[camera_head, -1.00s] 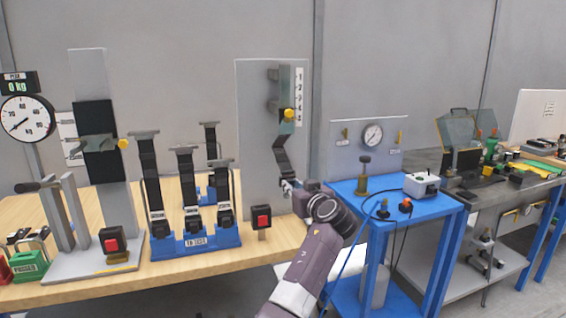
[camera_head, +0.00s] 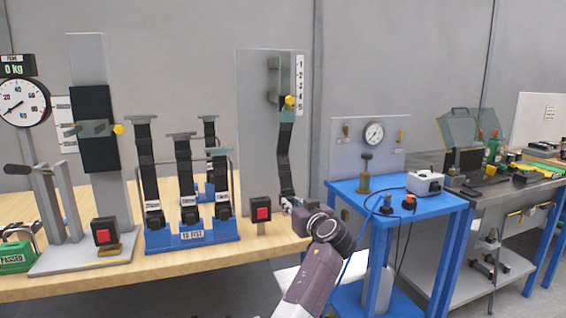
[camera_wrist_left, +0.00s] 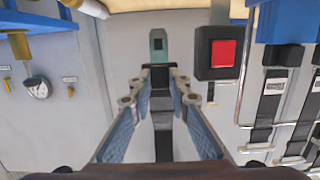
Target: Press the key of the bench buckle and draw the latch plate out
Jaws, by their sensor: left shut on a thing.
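The bench buckle (camera_head: 261,213), a black block with a red key, stands on a short stalk at the bench's front edge. It also shows in the left wrist view (camera_wrist_left: 217,52). My left gripper (camera_head: 286,203) is just right of it in the head view. In the left wrist view its fingers (camera_wrist_left: 160,76) are shut on the latch plate (camera_wrist_left: 158,47), a grey-green tongue with a slot. The plate is out of the buckle, beside it and apart. A black strap (camera_head: 286,160) runs up from the gripper to the anchor with a yellow knob (camera_head: 290,102).
A blue rack (camera_head: 193,240) with several strapped buckles stands left of the buckle. Further left is a tall fixture with another red-key buckle (camera_head: 105,233). A blue table (camera_head: 400,192) with a pressure gauge board stands right of my arm.

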